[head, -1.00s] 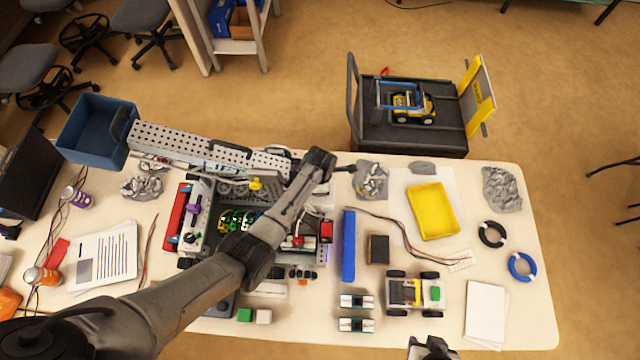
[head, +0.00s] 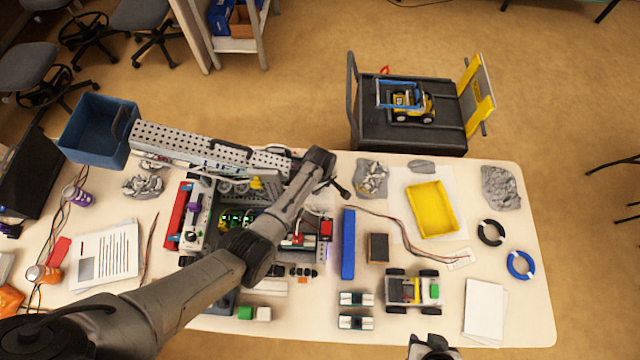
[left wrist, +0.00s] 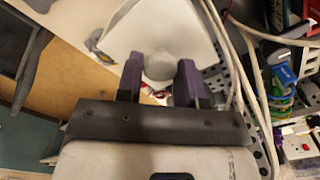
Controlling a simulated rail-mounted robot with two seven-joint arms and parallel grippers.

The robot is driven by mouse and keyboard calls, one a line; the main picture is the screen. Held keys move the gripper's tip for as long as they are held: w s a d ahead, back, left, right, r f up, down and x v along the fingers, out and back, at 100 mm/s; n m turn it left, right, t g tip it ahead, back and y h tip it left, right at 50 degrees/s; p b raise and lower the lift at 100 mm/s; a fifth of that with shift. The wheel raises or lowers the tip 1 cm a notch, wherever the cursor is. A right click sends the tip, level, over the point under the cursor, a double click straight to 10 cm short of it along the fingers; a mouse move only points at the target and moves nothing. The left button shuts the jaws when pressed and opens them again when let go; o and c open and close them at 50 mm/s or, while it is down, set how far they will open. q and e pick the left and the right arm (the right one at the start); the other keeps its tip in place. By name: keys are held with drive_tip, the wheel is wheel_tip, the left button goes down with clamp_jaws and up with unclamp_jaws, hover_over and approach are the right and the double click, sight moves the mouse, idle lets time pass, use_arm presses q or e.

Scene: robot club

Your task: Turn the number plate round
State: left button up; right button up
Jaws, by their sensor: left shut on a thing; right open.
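In the left wrist view my left gripper (left wrist: 160,88) has its purple fingers shut on a pale grey rounded piece (left wrist: 160,66). A white panel (left wrist: 150,30) shows just beyond it; whether this is the number plate I cannot tell. In the head view my left arm reaches over the middle of the table, and its wrist hides the held piece. A dark part of the left arm's end sticks out to the lower right there. My right gripper (head: 431,350) is open at the bottom edge, partly cut off, below the small wheeled robot (head: 412,290). No number can be read.
A perforated metal beam (head: 205,148) and a red-and-grey machine (head: 187,228) lie around my left arm. A blue bar (head: 348,245), yellow tray (head: 432,210), cables and rolls of tape lie to the right. A cart (head: 410,135) stands behind the table.

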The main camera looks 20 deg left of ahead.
use_arm(q)
drive_tip(key=m, duration=0.5)
drive_tip(key=shift+m, duration=0.3)
drive_tip(key=m, duration=1)
drive_tip(key=shift+m, duration=0.4)
drive_tip(key=m, duration=0.4)
drive_tip(key=shift+m, duration=0.7)
drive_tip(key=o, duration=0.9)
drive_tip(key=shift+r, duration=0.1)
